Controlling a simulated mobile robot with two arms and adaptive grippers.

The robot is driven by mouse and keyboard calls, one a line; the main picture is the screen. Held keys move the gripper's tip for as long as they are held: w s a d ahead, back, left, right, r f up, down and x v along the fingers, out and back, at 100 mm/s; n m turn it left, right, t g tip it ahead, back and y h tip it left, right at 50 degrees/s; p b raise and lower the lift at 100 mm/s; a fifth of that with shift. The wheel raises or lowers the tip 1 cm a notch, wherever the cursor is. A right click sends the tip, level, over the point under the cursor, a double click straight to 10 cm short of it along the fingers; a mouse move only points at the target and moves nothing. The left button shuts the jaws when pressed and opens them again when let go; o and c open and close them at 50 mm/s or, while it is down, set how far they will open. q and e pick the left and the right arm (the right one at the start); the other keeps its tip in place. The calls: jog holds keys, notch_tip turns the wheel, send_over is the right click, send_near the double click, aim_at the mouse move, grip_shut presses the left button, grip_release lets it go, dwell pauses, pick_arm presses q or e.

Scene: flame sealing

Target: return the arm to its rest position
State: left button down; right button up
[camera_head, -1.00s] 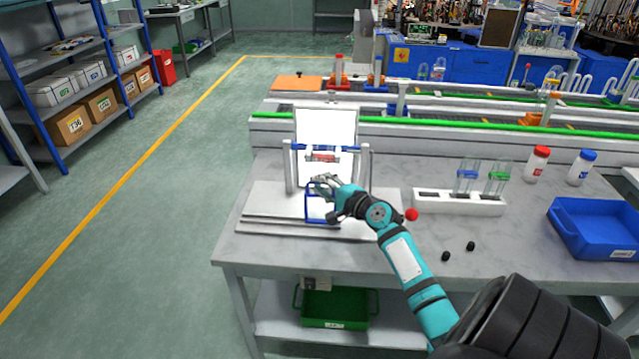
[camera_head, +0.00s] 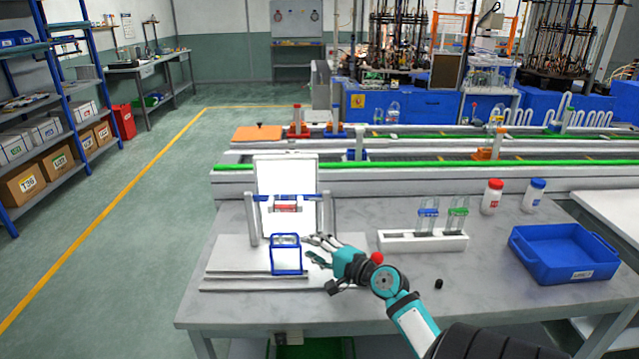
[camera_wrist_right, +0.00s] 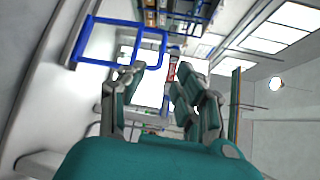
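My right gripper (camera_head: 314,250) is over the workbench, just right of the blue square frame (camera_head: 286,254). Its fingers are spread with nothing between them, and it also shows open in the right wrist view (camera_wrist_right: 155,85). The blue frame stands on the white base in front of the sealing stand (camera_head: 252,220), and it shows at the upper left of the right wrist view (camera_wrist_right: 122,30). A red piece (camera_head: 286,208) sits under the stand's blue crossbar, before a white panel (camera_head: 287,172). My left gripper is not in view.
A white rack (camera_head: 422,242) with tubes stands to the right, with a blue tray (camera_head: 565,255) further right. Two bottles, one red-capped (camera_head: 492,197) and one blue-capped (camera_head: 534,196), stand behind. A small black piece (camera_head: 438,284) lies near my arm. A conveyor (camera_head: 420,178) runs behind the bench.

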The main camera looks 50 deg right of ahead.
jog(key=shift+s+r, duration=0.1)
jog(key=shift+s, duration=0.85)
jog(key=shift+a, duration=0.1)
